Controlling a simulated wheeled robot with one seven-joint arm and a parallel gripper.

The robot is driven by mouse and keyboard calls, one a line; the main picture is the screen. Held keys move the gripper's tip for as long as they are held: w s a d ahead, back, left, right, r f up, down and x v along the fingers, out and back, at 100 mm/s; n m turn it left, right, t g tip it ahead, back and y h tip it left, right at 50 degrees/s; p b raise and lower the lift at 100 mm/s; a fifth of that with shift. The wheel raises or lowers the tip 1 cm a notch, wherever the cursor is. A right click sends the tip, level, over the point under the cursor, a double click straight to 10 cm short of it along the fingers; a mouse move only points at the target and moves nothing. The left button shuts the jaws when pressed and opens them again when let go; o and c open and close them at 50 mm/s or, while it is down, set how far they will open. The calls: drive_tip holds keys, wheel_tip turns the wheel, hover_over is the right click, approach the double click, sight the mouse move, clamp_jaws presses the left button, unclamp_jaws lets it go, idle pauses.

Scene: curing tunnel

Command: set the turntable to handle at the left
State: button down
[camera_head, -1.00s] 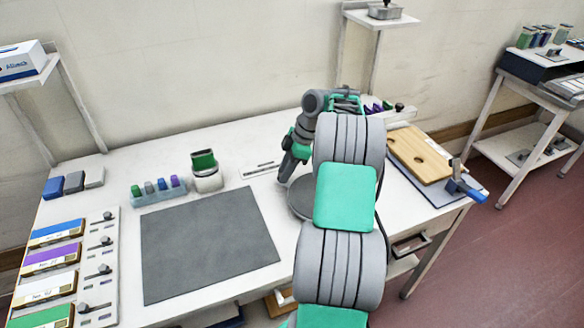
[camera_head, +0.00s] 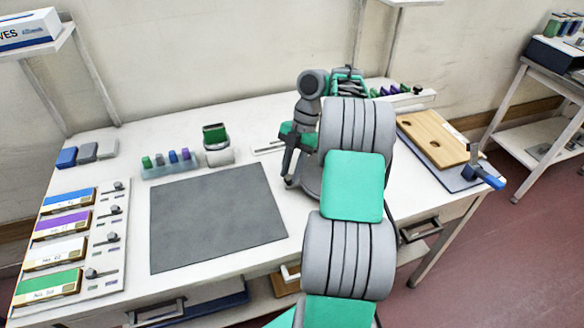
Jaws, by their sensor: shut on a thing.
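The turntable (camera_head: 312,176) is a dark grey round disc on the white bench, right of the grey mat. My arm covers much of it. My gripper (camera_head: 289,178) points down at the left edge of the disc. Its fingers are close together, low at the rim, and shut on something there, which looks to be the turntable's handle. The handle itself is too small and covered to make out clearly.
A grey mat (camera_head: 215,218) lies left of the turntable. A green-topped container (camera_head: 217,146) and a rack of small coloured bottles (camera_head: 168,168) stand behind it. A wooden board (camera_head: 432,138) and a blue-handled clamp (camera_head: 484,176) are at the right.

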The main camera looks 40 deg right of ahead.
drive_tip(key=shift+s+a+n, duration=0.1)
drive_tip(key=shift+s+n, duration=0.15)
drive_tip(key=shift+n, duration=0.05)
idle(0.4)
drive_tip(key=c, duration=1.1)
unclamp_jaws()
drive_tip(key=shift+s, duration=0.1)
drive_tip(key=shift+c, duration=0.2)
drive_tip(key=p+v, duration=0.8)
drive_tip(key=shift+a, duration=0.15)
